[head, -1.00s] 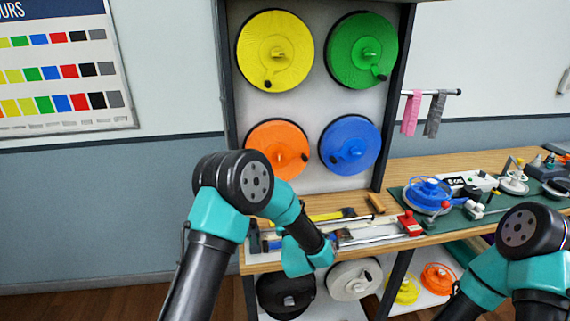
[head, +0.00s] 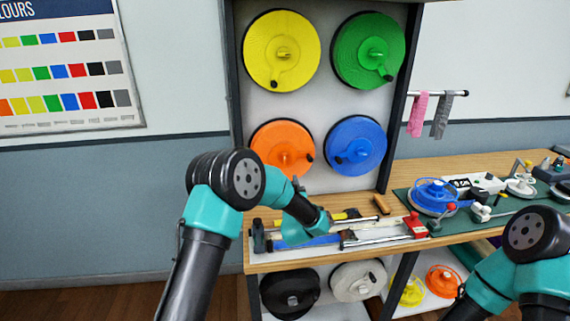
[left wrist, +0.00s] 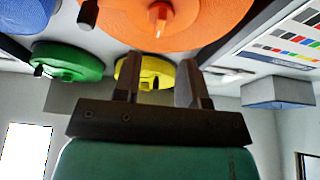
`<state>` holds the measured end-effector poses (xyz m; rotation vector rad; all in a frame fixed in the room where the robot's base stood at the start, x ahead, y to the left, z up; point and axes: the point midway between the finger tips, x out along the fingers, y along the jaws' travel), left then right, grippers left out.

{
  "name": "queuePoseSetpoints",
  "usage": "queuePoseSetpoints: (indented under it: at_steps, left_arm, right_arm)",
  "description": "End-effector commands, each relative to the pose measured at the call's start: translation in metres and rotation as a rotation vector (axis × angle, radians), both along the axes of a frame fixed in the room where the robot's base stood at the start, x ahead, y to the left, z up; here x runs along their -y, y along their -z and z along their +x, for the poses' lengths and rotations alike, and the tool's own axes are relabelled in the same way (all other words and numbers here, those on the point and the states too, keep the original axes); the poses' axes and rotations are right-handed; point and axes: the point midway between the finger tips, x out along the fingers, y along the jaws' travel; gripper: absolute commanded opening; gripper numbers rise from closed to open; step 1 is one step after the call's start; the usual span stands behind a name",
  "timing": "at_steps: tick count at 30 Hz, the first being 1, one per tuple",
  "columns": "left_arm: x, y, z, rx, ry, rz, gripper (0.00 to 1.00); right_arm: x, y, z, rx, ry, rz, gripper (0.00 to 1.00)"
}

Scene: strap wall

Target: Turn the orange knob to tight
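The orange reel (head: 270,138) hangs at the lower left of the back panel, with an orange knob (head: 285,157) at its centre and a small black handle near its right rim. In the left wrist view the orange reel (left wrist: 215,18) fills the top, and its knob (left wrist: 160,18) sticks out beyond my fingertips. My left gripper (left wrist: 158,68) is open and empty, its two dark fingers apart and clear of the knob. In the head view my left wrist is below the orange reel, and its fingers are hard to make out. My right gripper is out of view.
Yellow (head: 282,30), green (head: 350,65) and blue (head: 345,135) reels share the panel. A bench (head: 265,262) below carries a long tool with a red end block (head: 414,226). Black (head: 288,290) and white (head: 358,282) reels are beneath it. Open space lies left of the panel.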

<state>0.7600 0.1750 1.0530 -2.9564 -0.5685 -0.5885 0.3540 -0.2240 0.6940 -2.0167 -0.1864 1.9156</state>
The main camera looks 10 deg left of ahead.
Motion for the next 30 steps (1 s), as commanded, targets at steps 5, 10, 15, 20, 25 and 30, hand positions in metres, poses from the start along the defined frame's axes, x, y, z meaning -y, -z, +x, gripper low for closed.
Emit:
queuePoseSetpoints:
  at_steps: [5,10,15,20,25,30]
  left_arm:
    - [-0.011,-0.012,0.027,0.002,-0.002,-0.002,0.38]
    - [-0.021,-0.022,0.050,0.001,-0.002,0.000,0.38]
    - [-0.027,-0.029,0.066,0.000,-0.001,-0.001,0.38]
    - [-0.029,-0.032,0.072,0.000,0.000,0.000,0.38]
    - [-0.029,-0.032,0.072,0.000,0.000,0.000,0.38]
    - [-0.028,-0.032,0.072,0.000,0.000,0.000,0.28]
  right_arm:
    - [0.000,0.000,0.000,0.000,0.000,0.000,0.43]
    - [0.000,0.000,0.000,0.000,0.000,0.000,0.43]
    - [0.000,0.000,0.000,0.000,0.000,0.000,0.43]
    - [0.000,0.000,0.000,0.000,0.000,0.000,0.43]
    - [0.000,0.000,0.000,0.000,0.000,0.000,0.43]
    - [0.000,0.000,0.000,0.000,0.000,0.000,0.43]
